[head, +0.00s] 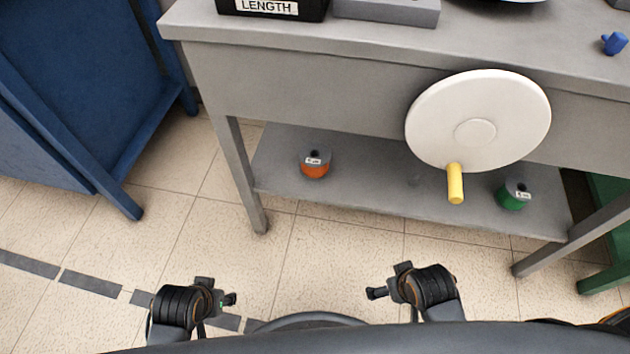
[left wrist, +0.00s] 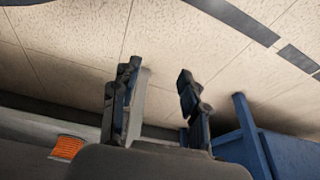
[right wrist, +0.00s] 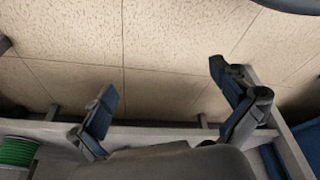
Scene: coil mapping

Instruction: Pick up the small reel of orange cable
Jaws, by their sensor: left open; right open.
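The small reel of orange cable (head: 314,170) stands on the lower shelf of the grey bench in the head view, left of the shelf's middle, with a grey top and a white label. Its orange side also shows in the left wrist view (left wrist: 67,147), at the lower left beyond my gripper. My left gripper (head: 218,298) is open and empty, in front of the bench and apart from the reel; its two fingers stand apart in the left wrist view (left wrist: 158,80). My right gripper (head: 388,286) is open and empty, also short of the bench; its fingers show in the right wrist view (right wrist: 163,82).
A reel of green cable (head: 514,196) stands at the shelf's right (head: 400,200). A white disc (head: 480,110) with a yellow handle (head: 455,184) juts from the bench front (head: 300,90). A bench leg (head: 240,175) stands left of the orange reel. Blue furniture (head: 80,90) is at the left.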

